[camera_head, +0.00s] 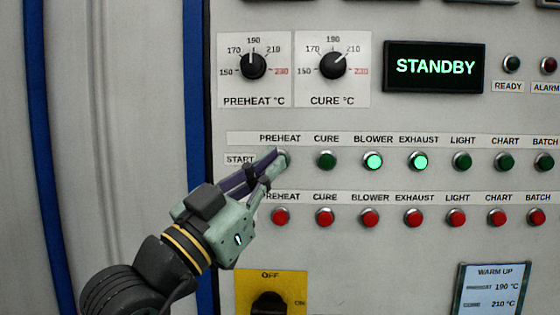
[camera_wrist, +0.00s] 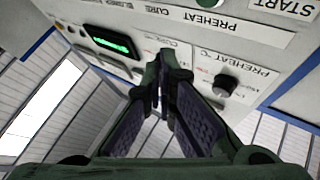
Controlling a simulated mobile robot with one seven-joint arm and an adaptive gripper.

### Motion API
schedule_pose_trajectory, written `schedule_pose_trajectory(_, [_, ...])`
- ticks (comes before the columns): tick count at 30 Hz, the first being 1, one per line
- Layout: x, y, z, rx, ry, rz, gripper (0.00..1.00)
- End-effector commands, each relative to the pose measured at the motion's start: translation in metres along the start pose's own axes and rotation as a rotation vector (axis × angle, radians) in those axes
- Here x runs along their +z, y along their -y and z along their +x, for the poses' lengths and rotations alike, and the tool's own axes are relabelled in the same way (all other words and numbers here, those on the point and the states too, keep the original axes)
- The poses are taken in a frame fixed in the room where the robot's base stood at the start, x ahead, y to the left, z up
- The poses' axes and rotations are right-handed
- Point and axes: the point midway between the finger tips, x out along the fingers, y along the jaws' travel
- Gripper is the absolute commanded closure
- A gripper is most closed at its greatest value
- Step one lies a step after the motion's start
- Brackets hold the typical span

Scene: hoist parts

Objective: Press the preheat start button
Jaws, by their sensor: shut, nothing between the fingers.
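My gripper (camera_head: 273,160) is shut and empty, reaching up and right with its fingertips at the preheat start button (camera_head: 284,157). The fingertips cover most of this button, at the left end of the start row under the PREHEAT label (camera_head: 280,138).
In the start row, cure (camera_head: 326,159) is dark green; blower (camera_head: 373,161) and exhaust (camera_head: 419,161) are lit. Red buttons (camera_head: 325,217) line the row below. The display (camera_head: 434,67) reads STANDBY. A yellow-plated switch (camera_head: 270,297) sits below my gripper.

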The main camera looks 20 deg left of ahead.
Motion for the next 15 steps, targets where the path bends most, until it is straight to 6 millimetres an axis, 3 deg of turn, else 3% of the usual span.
schedule_pose_trajectory(6, [0.017,0.017,0.023,0.000,0.002,-0.004,1.00])
schedule_pose_trajectory(15, [0.032,0.031,0.043,0.000,0.000,-0.002,1.00])
